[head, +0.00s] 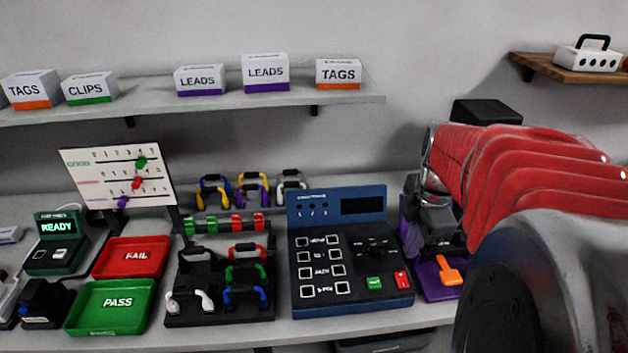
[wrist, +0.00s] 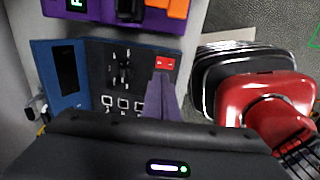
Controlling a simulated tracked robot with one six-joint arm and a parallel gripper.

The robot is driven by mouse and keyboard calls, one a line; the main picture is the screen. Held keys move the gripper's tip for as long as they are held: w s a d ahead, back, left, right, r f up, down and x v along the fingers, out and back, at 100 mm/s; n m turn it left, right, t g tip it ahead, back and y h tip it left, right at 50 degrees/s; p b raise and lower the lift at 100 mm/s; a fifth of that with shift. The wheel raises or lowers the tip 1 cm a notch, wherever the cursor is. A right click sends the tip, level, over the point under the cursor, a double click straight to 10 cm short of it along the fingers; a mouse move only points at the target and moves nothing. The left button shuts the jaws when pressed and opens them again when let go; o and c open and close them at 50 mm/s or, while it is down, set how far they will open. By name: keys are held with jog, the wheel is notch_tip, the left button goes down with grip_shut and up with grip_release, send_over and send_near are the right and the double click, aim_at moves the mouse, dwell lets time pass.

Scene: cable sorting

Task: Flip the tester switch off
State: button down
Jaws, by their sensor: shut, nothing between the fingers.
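The tester (head: 350,297) is a dark blue box with white-outlined squares, a green button (head: 374,282) and a red switch (head: 402,280) at its front right corner. In the wrist view, the tester (wrist: 70,45) fills the left middle, with the red switch (wrist: 165,63) at its edge. My gripper (wrist: 160,78) is shut and empty; its purple fingers end right by the red switch. I cannot tell whether they touch it, or which way the switch is set. The green button is hidden in the wrist view. The fingertips are not clear in the head view.
A purple device (head: 438,290) with an orange lever (head: 448,272) stands close right of the tester. A black rack (head: 205,318) with colored leads is to its left. Green PASS (head: 110,322) and red FAIL (head: 130,270) trays lie farther left. A shelf (head: 345,99) runs above.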

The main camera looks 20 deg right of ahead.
aim_at(400, 275)
jog(key=f, duration=0.6)
jog(key=w+f, duration=0.1)
jog(key=f, duration=0.1)
jog(key=shift+d+f, duration=0.15)
jog(key=shift+f, duration=0.25)
